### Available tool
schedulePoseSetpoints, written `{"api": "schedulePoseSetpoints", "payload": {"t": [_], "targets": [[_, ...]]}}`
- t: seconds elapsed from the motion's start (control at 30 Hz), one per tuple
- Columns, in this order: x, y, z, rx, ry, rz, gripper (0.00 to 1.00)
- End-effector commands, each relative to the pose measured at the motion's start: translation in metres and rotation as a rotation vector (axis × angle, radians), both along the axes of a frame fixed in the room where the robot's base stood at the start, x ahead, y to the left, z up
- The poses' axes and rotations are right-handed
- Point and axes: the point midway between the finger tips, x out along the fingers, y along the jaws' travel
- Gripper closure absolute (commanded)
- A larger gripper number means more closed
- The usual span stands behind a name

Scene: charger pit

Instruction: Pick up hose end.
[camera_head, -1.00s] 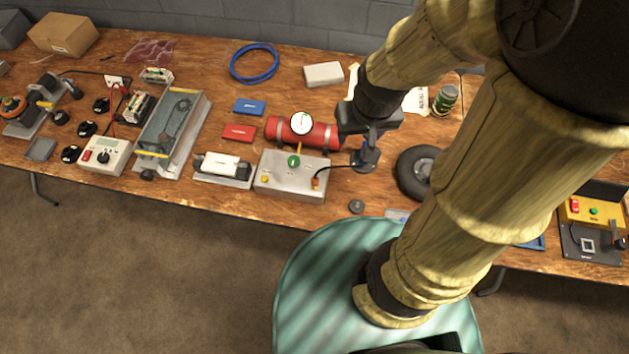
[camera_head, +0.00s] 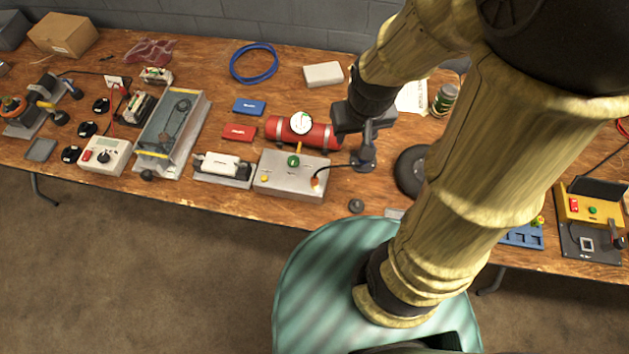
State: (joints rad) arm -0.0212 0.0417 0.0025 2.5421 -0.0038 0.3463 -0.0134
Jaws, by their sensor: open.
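A thin black hose (camera_head: 337,168) arches from an orange fitting on the grey metal box (camera_head: 277,186) to a small dark holder (camera_head: 364,160) at its right. The hose end is at that holder, but dark parts overlap there and its exact outline is unclear. My gripper (camera_head: 369,138) is just above the holder, pointing down. Its jaws are open, and the fingers blend with the dark holder. I cannot tell whether they touch the hose end.
A red cylinder with a gauge (camera_head: 318,134) lies behind the box, left of my gripper. A black wheel (camera_head: 411,171) stands close on the right. A small dark disc (camera_head: 356,206) lies near the table's front edge. A white box (camera_head: 323,74) is farther back.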

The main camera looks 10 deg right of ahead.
Motion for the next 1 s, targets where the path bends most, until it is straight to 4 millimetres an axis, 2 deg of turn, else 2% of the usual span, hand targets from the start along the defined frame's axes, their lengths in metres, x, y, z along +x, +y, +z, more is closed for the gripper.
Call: {"api": "schedulePoseSetpoints", "payload": {"t": [0.23, 0.47, 0.6, 0.87, 1.0], "targets": [[0.024, 0.039, -0.036, -0.025, 0.113, 0.202, 0.53], [0.033, 0.074, -0.074, -0.043, 0.197, 0.371, 0.53], [0.034, 0.079, -0.081, -0.046, 0.209, 0.398, 0.53], [0.034, 0.078, -0.082, -0.046, 0.208, 0.395, 0.53], [0.033, 0.078, -0.089, -0.046, 0.212, 0.395, 0.53]]}}
